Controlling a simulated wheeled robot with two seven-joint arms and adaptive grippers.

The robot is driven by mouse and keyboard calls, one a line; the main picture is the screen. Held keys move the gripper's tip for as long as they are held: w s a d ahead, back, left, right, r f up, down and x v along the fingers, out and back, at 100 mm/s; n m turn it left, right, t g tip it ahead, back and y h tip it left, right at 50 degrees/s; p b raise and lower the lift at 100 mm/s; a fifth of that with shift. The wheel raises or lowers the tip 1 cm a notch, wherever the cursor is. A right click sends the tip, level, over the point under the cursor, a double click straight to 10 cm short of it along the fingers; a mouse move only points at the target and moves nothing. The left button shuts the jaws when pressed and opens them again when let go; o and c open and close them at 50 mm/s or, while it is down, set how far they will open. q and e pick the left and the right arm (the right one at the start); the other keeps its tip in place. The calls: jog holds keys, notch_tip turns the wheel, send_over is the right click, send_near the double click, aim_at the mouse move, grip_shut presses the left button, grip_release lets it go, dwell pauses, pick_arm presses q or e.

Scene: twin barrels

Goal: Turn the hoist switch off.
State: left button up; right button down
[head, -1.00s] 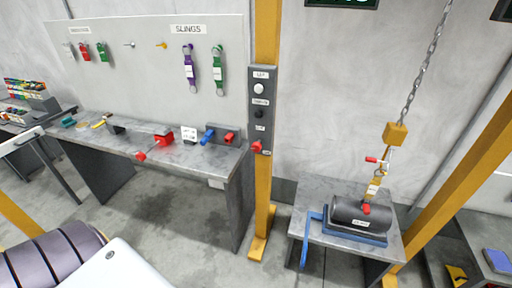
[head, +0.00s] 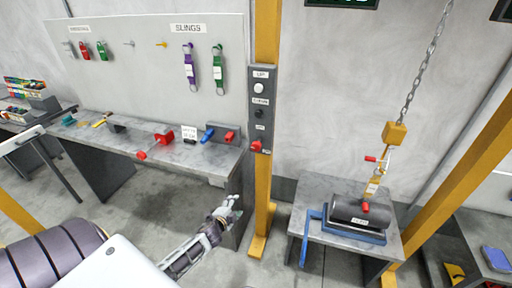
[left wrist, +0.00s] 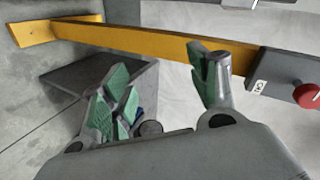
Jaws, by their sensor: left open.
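The hoist control box (head: 261,110) is a grey panel on the yellow post, with a white button, a dark button and a red switch (head: 256,146) at its lower end. The red switch also shows as a round red knob in the left wrist view (left wrist: 307,96), at the right edge. My left gripper (head: 234,204) is open and empty, below and left of the box, beside the bench's right end. In the left wrist view its green-padded fingers (left wrist: 165,90) stand apart in front of the yellow post. My right gripper is not in view.
The yellow post (head: 262,200) stands between the workbench (head: 150,143) and a small table (head: 303,195). A dark cylinder (head: 362,212) sits in a blue cradle there, under the hoist chain (head: 416,75). Slings hang on the pegboard.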

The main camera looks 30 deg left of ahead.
pick_arm(q)
jog(key=w+d+r+m+t, duration=0.1)
jog(key=w+r+m, duration=0.1)
jog(key=r, duration=0.4)
jog(key=w+d+r+m+t, duration=0.1)
jog(key=w+r+m, duration=0.1)
jog(key=r, duration=0.4)
jog(key=m+t, duration=0.3)
jog(key=m, duration=0.2)
send_near(255, 148)
jog(key=s+d, duration=0.1)
jog(key=s, duration=0.1)
jog(key=m, duration=0.4)
jog(key=shift+s+r+y, duration=0.15)
jog(key=shift+s+y, duration=0.1)
jog(key=shift+y, duration=0.05)
jog(key=shift+w, duration=0.1)
jog(key=shift+w+a+p, duration=0.3)
jog(key=shift+w+a, duration=0.15)
jog(key=shift+w, duration=1.8)
jog(key=shift+w+a+p, duration=0.3)
jog(key=shift+w+a, duration=0.15)
jog(key=shift+w, duration=1.75)
jog(key=shift+w+a+p, duration=0.3)
jog(key=shift+w+a, duration=0.15)
jog(key=shift+w, duration=1.8)
